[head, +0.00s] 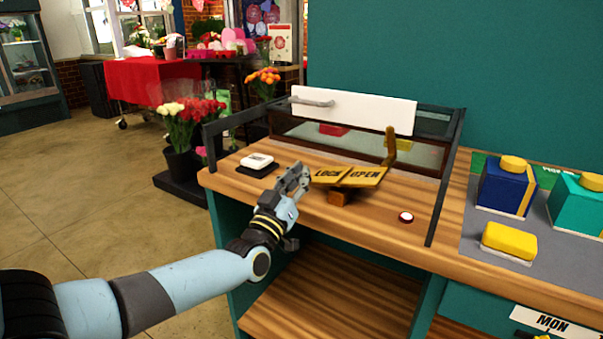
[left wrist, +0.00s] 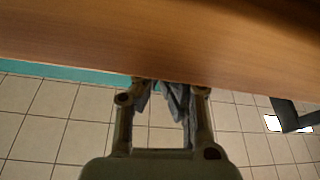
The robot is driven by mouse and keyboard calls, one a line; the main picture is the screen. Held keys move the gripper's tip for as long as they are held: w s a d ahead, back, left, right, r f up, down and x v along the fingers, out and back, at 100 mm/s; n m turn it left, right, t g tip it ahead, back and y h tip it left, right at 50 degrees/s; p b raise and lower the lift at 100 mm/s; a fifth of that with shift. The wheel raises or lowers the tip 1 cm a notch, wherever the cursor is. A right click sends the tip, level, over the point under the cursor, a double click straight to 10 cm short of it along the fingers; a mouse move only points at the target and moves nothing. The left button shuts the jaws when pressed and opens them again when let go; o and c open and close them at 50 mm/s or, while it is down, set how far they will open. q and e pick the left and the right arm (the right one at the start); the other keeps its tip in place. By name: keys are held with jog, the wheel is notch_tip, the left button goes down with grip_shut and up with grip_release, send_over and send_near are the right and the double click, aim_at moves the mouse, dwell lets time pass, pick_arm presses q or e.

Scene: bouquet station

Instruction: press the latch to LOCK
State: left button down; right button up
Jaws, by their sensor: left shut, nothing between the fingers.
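The latch is a yellow rocker with a left paddle marked LOCK (head: 328,175) and a right paddle marked OPEN (head: 365,177). It sits on a small brown block (head: 341,197) on the wooden counter; a yellow upright hook (head: 390,147) stands behind its right end. The OPEN paddle's outer end looks slightly raised; the LOCK side's tilt is hard to tell. My left gripper (head: 302,176) is shut and empty, just left of the LOCK paddle; contact cannot be told. In the left wrist view its fingers (left wrist: 167,88) show by the counter edge, the latch out of sight. My right gripper is not in view.
A glass-fronted case with a white handled panel (head: 352,109) stands behind the latch. A white device on a black pad (head: 257,161) lies left, a red-and-white button (head: 406,217) right. Boxes (head: 507,187) stand on a grey mat further right. An open shelf (head: 335,290) lies below.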

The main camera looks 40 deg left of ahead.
pick_arm(q)
jog(key=shift+f+n+y, duration=0.3)
jog(key=shift+f+n, duration=0.05)
jog(key=shift+n, duration=0.35)
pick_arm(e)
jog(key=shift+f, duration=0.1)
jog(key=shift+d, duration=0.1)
pick_arm(q)
jog(key=shift+r, duration=0.1)
